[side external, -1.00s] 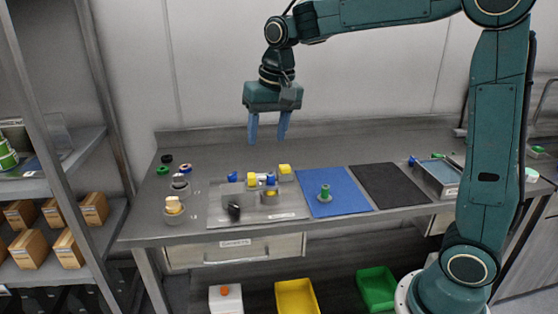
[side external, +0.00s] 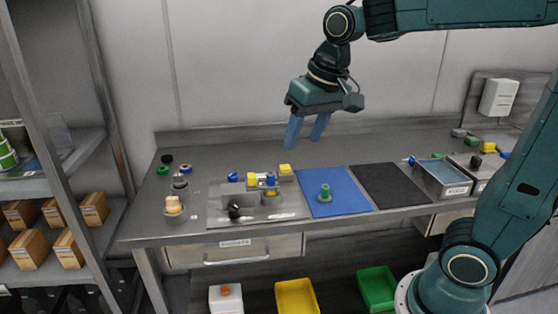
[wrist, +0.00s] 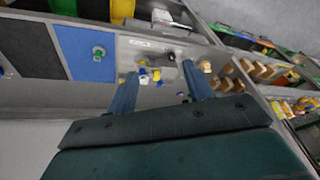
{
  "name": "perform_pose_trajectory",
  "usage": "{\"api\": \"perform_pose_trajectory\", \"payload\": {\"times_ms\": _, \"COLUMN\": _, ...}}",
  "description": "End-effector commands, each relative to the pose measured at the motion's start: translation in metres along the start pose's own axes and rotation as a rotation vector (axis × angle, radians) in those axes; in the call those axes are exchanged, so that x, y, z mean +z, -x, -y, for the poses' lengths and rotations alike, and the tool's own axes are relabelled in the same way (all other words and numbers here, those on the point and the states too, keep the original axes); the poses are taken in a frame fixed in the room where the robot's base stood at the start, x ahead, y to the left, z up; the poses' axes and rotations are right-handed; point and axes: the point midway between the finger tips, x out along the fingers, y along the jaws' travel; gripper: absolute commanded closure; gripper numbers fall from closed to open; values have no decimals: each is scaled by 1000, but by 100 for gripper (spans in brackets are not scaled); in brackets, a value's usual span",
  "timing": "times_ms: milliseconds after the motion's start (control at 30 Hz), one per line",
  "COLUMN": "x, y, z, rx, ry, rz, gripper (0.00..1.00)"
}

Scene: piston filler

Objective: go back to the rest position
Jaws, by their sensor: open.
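My gripper (side external: 305,133) is open and empty, held well above the steel bench. Its two blue fingers point down and are spread apart. In the wrist view my gripper (wrist: 160,93) shows its fingers on either side of the piston filler area, with nothing between them up close. The filler parts (side external: 250,182), with yellow and blue pieces and a black knob, sit on a grey plate (side external: 285,213) on the bench below. A green part (side external: 325,191) stands upright on the blue mat (side external: 347,200); it also shows in the wrist view (wrist: 98,51).
A black mat (side external: 390,185) lies right of the blue mat. Metal trays (side external: 442,178) stand at the bench's right. Rings and stacked parts (side external: 174,205) are at the left. Yellow (side external: 297,297) and green (side external: 376,288) bins sit below. A shelf with boxes (side external: 28,248) is at far left.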

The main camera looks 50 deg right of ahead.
Motion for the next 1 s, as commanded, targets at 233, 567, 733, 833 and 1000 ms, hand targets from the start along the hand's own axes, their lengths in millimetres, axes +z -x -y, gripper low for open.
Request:
{"api": "perform_pose_trajectory", "payload": {"times_ms": 233, "x": 54, "y": 14, "z": -13, "rx": -18, "ry": 104, "rz": -68, "gripper": 48}}
{"api": "perform_pose_trajectory", "payload": {"times_ms": 567, "x": 118, "y": 13, "z": -30, "rx": -30, "ry": 234, "rz": -148, "gripper": 48}}
{"api": "perform_pose_trajectory", "payload": {"times_ms": 733, "x": 137, "y": 8, "z": -35, "rx": -32, "ry": 276, "rz": -173, "gripper": 48}}
{"api": "perform_pose_trajectory", "payload": {"times_ms": 833, "x": 142, "y": 7, "z": -36, "rx": -32, "ry": 287, "rz": -180, "gripper": 48}}
{"api": "perform_pose_trajectory", "payload": {"times_ms": 1000, "x": 143, "y": 6, "z": -37, "rx": -32, "ry": 291, "rz": -181, "gripper": 48}}
